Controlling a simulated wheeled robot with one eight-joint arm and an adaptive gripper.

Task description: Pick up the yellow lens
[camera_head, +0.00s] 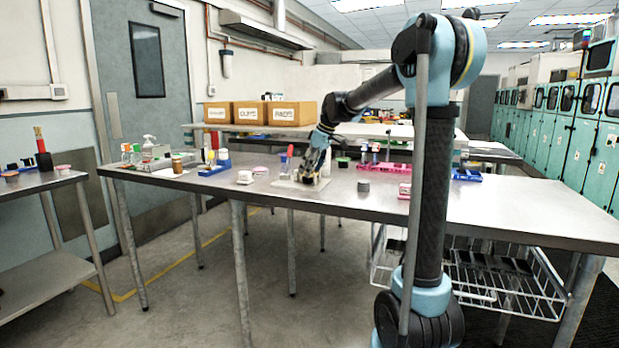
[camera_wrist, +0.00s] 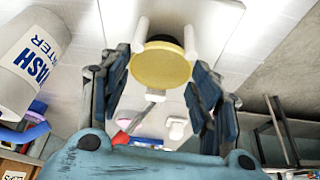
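The yellow lens (camera_wrist: 161,67) is a round yellow disc in the wrist view, lying between the two fingers of my gripper (camera_wrist: 161,75). A dark round part shows just behind its upper edge, with a white post on either side. The fingers stand apart, one at each side of the lens, close to its edges. I cannot tell whether they touch it. In the head view my gripper (camera_head: 312,172) points down low over a white plate (camera_head: 299,183) on the steel table (camera_head: 345,200); the lens is hidden there.
A white wash bottle (camera_wrist: 32,62) is close on the left in the wrist view. In the head view, a blue tray (camera_head: 214,170) and a small white item (camera_head: 245,177) are left of my gripper. A grey cylinder (camera_head: 363,186) and a pink rack (camera_head: 385,168) are to its right.

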